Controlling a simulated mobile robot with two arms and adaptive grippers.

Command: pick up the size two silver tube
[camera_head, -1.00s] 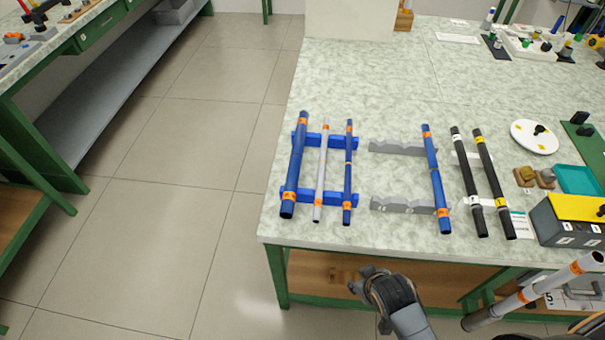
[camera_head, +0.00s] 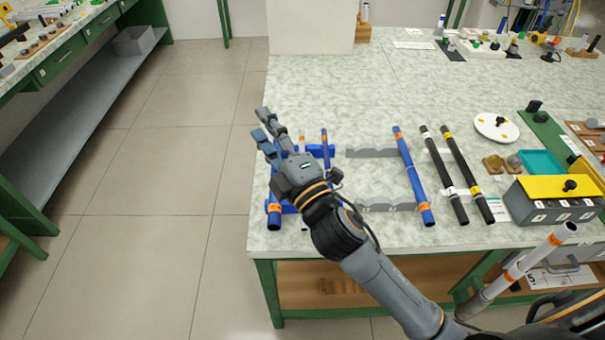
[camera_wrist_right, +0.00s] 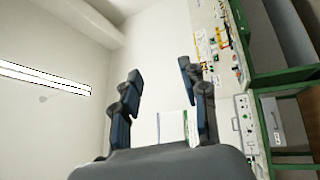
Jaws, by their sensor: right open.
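A thin silver tube (camera_head: 302,137) with an orange band lies in the blue rack between two blue tubes. Only its far end and a bit of its near end show. My right gripper and hand hide the rest. Any size mark on it cannot be read. My right gripper (camera_head: 262,124) is open and empty over the left part of this rack, its fingers pointing up and left in the head view. In the right wrist view my right gripper (camera_wrist_right: 160,88) shows its fingers spread with nothing between them. My left gripper is not in view.
The blue rack (camera_head: 318,151) stands near the table's left edge. A grey rack (camera_head: 372,153) holds a blue tube (camera_head: 413,175); black tubes (camera_head: 444,175) lie to its right. A silver-white tube (camera_head: 513,272) with orange bands slants at lower right; its support is unclear. The table behind the racks is clear.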

